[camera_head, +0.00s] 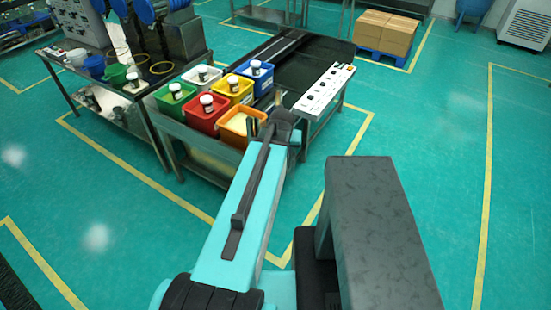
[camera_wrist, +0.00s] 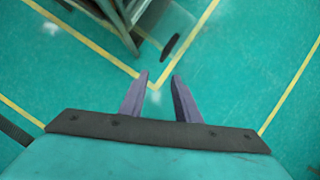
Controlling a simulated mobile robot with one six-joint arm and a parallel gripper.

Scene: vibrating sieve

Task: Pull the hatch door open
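In the wrist view my gripper (camera_wrist: 160,80) points down over the green floor. Its two purple-grey fingers are apart with nothing between them. In the head view my arm reaches forward toward the bench with the colored bins, and the gripper itself is hidden behind the arm. I cannot make out a hatch door in either view.
A metal bench holds green, red, yellow, blue, white and orange bins (camera_head: 241,125). A white panel (camera_head: 325,88) sits at its right. A second table (camera_head: 150,95) stands left. Boxes on a blue pallet (camera_head: 386,33) stand at the back. The floor at right (camera_head: 430,130) is clear.

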